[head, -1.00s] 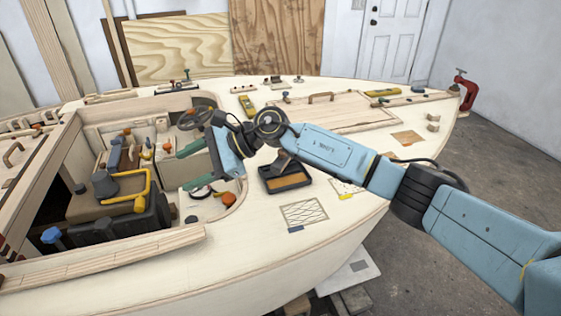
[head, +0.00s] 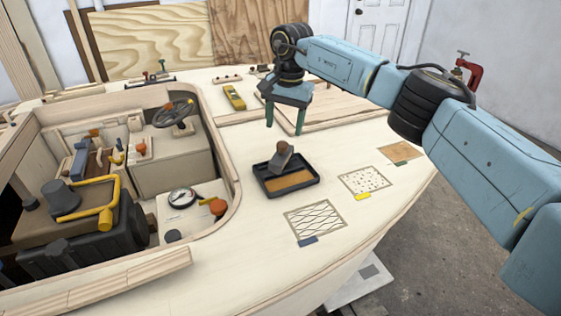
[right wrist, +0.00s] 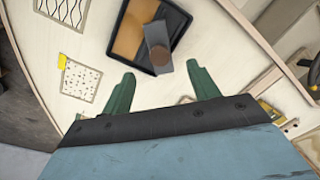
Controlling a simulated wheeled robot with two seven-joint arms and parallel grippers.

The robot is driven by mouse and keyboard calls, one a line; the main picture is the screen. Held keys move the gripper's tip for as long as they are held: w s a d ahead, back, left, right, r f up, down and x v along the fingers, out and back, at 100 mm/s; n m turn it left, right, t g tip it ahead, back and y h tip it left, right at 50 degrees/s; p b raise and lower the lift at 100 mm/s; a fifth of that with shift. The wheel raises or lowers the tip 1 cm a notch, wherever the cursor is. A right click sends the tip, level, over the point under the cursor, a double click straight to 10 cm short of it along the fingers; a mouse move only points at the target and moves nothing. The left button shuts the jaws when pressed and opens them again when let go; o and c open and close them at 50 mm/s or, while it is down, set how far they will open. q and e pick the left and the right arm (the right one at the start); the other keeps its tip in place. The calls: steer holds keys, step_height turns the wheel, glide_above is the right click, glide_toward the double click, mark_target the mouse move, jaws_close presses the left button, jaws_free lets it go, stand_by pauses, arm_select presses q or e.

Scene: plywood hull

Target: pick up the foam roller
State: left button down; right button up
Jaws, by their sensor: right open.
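A grey block-shaped tool with a round wooden knob (head: 281,160), which may be the foam roller, rests in a black tray with a brown-orange floor (head: 262,189). The tray sits on the pale plywood deck. In the right wrist view the tool (right wrist: 157,37) lies across the tray (right wrist: 183,14), just beyond the fingertips. My right gripper (head: 284,124) points down above the deck, behind the tray in the head view. Its two green fingers are wide apart with nothing between them (right wrist: 160,72). My left gripper is out of view.
An open cockpit with a steering wheel (head: 172,113) and a yellow-handled item (head: 106,208) is at left. A red clamp (head: 468,73) stands far right.

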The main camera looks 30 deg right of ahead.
mark_target(283, 143)
step_height(283, 143, down, 4)
steer(key=shift+w+a+r, duration=0.1)
steer(key=shift+w+r, duration=0.05)
steer(key=shift+r, duration=0.05)
steer(key=shift+w+f+b, duration=0.15)
steer(key=shift+f+b, duration=0.75)
steer(key=shift+f, duration=1.75)
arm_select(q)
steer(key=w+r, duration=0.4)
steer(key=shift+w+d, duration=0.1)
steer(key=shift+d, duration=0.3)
arm_select(e)
steer(key=c, duration=1.3)
steer(key=shift+o, duration=0.2)
steer(key=shift+r, duration=0.15)
